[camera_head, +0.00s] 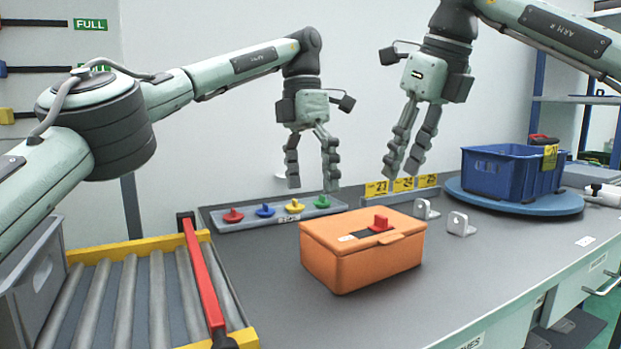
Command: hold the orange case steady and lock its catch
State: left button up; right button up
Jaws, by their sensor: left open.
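The orange case (345,268) sits upright on the grey workbench with its lid down. A red catch (381,222) sits on a dark strip on top of the lid, near its right part. I cannot tell whether the catch is locked. My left gripper (312,186) hangs open and empty, fingers down, above and behind the case. My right gripper (401,173) also points down, empty, above and behind the case's right side, with a gap between its fingertips. Neither gripper touches the case.
A tray (236,225) with coloured knobs lies behind the case at left. Two light metal brackets (459,224) stand to the right. A blue crate (500,174) sits on a round blue turntable (472,200). A roller conveyor (128,300) with a red bar is at front left.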

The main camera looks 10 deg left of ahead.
aim_at(314, 230)
pick_arm(q)
jog(key=shift+s+d+f, duration=0.1)
jog(key=shift+s+f, duration=0.05)
jog(key=shift+f, duration=1)
jog(key=shift+s+d+f, duration=0.15)
jog(key=shift+s+f, duration=0.05)
jog(key=shift+f, duration=1)
jog(key=shift+s+d+f, duration=0.1)
jog(key=shift+s+f, duration=0.05)
jog(key=shift+f, duration=1)
